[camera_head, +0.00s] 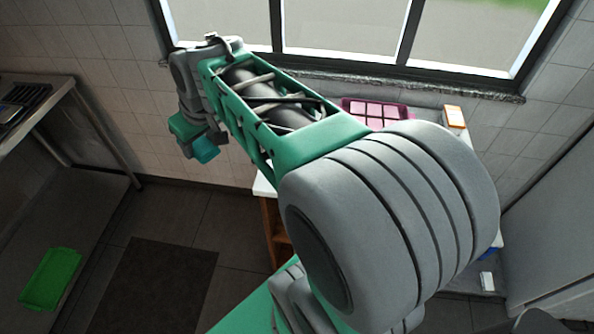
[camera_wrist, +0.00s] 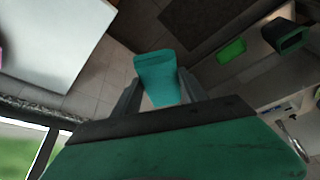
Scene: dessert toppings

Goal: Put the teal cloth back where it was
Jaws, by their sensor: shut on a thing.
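The teal cloth (camera_wrist: 158,75) is held between the fingers of my gripper (camera_wrist: 160,98) in the wrist view. It stands out past the fingertips as a small folded block. In the head view the cloth (camera_head: 206,150) shows just below my gripper (camera_head: 196,143), at the upper left, in the air in front of the tiled wall. My gripper is shut on it, well to the left of the white table. My arm hides much of the table in the head view.
A white table (camera_wrist: 50,45) carries a pink sectioned tray (camera_head: 376,112) and an orange-and-white box (camera_head: 454,117). A green tray (camera_head: 50,279) lies at the lower left, near a dark mat (camera_head: 150,285). A metal counter (camera_head: 45,115) stands at the left. Open floor lies between.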

